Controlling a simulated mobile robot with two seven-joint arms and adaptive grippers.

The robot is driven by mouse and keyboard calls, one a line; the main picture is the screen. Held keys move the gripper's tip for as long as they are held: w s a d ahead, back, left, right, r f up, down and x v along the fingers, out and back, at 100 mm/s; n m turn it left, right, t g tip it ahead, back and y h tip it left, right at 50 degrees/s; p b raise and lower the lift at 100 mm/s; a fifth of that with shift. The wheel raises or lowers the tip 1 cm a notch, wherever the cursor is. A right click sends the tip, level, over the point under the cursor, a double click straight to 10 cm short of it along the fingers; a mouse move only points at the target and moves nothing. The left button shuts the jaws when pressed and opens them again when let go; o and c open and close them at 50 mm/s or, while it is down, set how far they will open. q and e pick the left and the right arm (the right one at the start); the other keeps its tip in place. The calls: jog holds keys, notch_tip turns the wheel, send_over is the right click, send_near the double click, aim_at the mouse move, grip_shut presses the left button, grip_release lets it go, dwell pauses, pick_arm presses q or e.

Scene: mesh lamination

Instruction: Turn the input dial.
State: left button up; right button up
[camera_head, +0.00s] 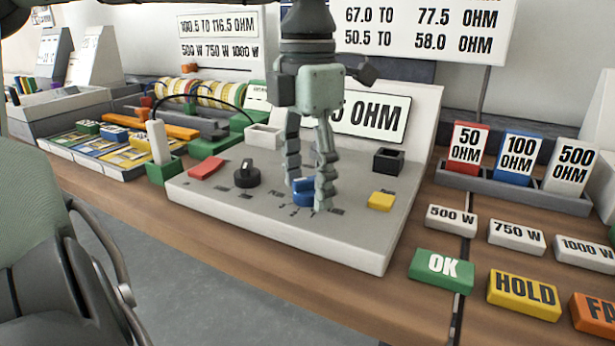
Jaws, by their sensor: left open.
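A grey sloped panel (345,245) stands on the wooden bench and carries two dials. The blue dial (302,192) is in the middle of the panel with tick marks around it. The black dial (247,174) is to its left. No readable label tells which is the input dial. My left gripper (308,188) points down at the blue dial with its fingers apart, one on each side of it. Whether the fingers touch the dial cannot be told. The fingers hide part of the blue dial. My right gripper is not in view.
The panel also holds a red block (206,168), a yellow block (381,201) and a black socket (388,160). An ohm sign (385,117) stands behind. Green OK (441,270) and yellow HOLD (524,295) blocks lie right. A green holder (164,172) stands left.

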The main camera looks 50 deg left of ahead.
aim_at(307, 178)
pick_arm(q)
notch_tip(307, 178, up, 12)
dwell(0.6)
dwell(0.5)
